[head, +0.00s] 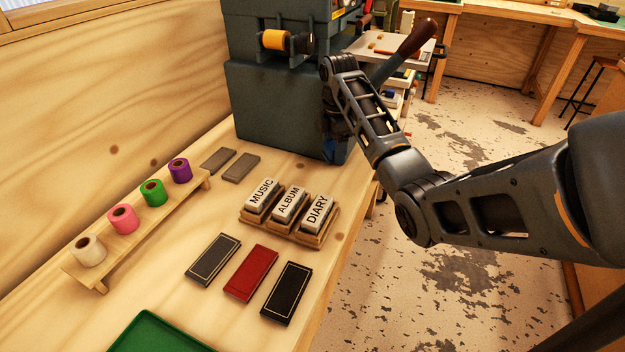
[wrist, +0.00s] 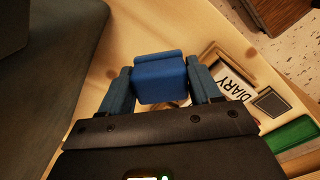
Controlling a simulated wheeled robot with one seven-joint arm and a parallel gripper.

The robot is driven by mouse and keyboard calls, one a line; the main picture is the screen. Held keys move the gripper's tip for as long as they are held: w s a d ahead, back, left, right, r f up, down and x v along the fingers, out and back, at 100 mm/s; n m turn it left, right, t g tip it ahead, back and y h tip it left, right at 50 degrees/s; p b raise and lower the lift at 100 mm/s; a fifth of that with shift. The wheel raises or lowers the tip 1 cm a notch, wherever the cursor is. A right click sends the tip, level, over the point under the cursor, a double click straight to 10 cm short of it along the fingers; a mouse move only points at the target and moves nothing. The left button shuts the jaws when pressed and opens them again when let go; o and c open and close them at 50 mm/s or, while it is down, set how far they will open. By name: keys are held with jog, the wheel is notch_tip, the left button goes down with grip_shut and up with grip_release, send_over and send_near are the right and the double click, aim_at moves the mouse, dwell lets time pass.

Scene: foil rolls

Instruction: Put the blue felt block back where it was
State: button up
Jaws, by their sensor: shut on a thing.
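The blue felt block (wrist: 160,79) is between the two fingers of my gripper (wrist: 161,86) in the wrist view. The fingers press on its left and right sides. In the head view a small blue patch (head: 336,149) shows below the end of my arm, beside the machine at the bench's right edge. My arm hides most of the gripper there. Whether the block touches the bench cannot be told.
The dark machine (head: 275,105) stands just left of my gripper. A wooden holder (head: 283,226) carries MUSIC, ALBUM and DIARY stamps. Grey, red (head: 251,273) and black booklets lie in front. A rack (head: 103,280) holds several foil rolls. A green tray (head: 155,335) is nearest.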

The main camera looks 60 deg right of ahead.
aim_at(331, 184)
jog(key=shift+w+f, duration=0.2)
jog(key=shift+f, duration=0.1)
notch_tip(331, 184, down, 9)
jog(key=shift+f, duration=0.15)
jog(key=shift+f, duration=0.1)
jog(key=o, duration=1)
notch_tip(331, 184, up, 12)
jog(key=shift+r, duration=0.15)
